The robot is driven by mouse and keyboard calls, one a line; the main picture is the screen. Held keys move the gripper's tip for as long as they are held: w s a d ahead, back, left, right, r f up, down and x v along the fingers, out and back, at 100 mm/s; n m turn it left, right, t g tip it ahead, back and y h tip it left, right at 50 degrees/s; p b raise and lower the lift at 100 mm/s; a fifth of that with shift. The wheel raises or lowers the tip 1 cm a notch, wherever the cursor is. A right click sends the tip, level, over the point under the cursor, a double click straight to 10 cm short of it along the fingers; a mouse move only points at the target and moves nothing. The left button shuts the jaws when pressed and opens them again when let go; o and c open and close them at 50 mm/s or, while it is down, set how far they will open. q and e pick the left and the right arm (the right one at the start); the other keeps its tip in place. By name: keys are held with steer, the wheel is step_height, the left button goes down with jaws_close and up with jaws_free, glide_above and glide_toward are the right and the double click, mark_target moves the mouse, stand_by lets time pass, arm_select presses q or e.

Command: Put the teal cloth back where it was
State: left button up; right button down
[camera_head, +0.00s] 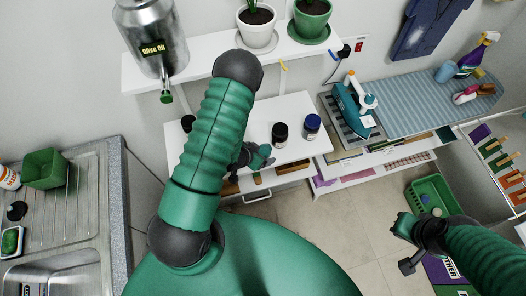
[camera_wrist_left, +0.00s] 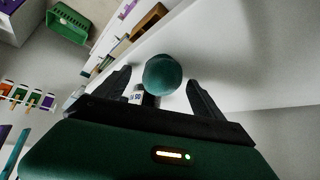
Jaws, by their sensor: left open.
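I cannot make out a teal cloth for sure in either view. In the left wrist view a rounded dark teal thing (camera_wrist_left: 162,75) shows between the two fingers of my left gripper (camera_wrist_left: 160,92); I cannot tell whether it is the cloth. The fingers are apart, one on each side of it, and I see no grip on it. In the head view my left gripper (camera_head: 262,156) is over the white table (camera_head: 225,170), partly hidden by my own forearm. My right gripper (camera_head: 403,226) is low at the right, and its fingers are unclear.
Two dark jars, one black-capped (camera_head: 280,134) and one blue-capped (camera_head: 312,125), stand on the table right of my left gripper. A silver olive oil can (camera_head: 152,40) hangs over the left. An ironing board (camera_head: 425,100) with an iron (camera_head: 352,108) is at right. A green basket (camera_head: 433,197) is below.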

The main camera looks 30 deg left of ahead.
arm_select(q)
steer(key=shift+a, duration=0.1)
steer(key=c, duration=1.6)
